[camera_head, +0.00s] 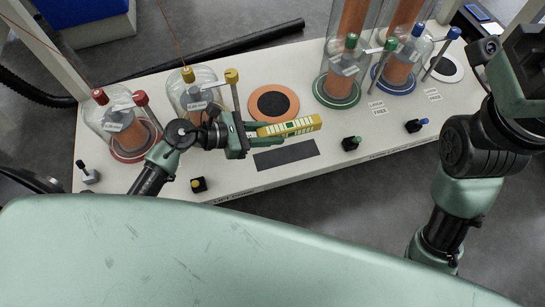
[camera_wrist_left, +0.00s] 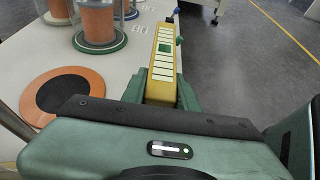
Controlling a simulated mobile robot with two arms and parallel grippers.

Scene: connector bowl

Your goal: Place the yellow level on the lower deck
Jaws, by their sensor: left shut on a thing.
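The yellow level (camera_head: 290,127) is a long bar with pale and green segments. My left gripper (camera_head: 248,133) is shut on its left end. In the left wrist view, the level (camera_wrist_left: 163,65) points away from the gripper (camera_wrist_left: 160,92), between its green fingers. It is over the white deck (camera_head: 225,175), beside a dark rectangular patch (camera_head: 286,154); I cannot tell the height gap. Whether this white surface is the lower deck is not clear from the pictures. My right arm shows at the right, but its fingertips are not in view.
An orange disc with a black centre (camera_head: 273,103) lies behind the level. Glass cylinders with red (camera_head: 131,157), yellow, green (camera_head: 337,97) and blue fittings stand along the deck. Small knobs (camera_head: 352,143) line the front edge. The dark patch is clear.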

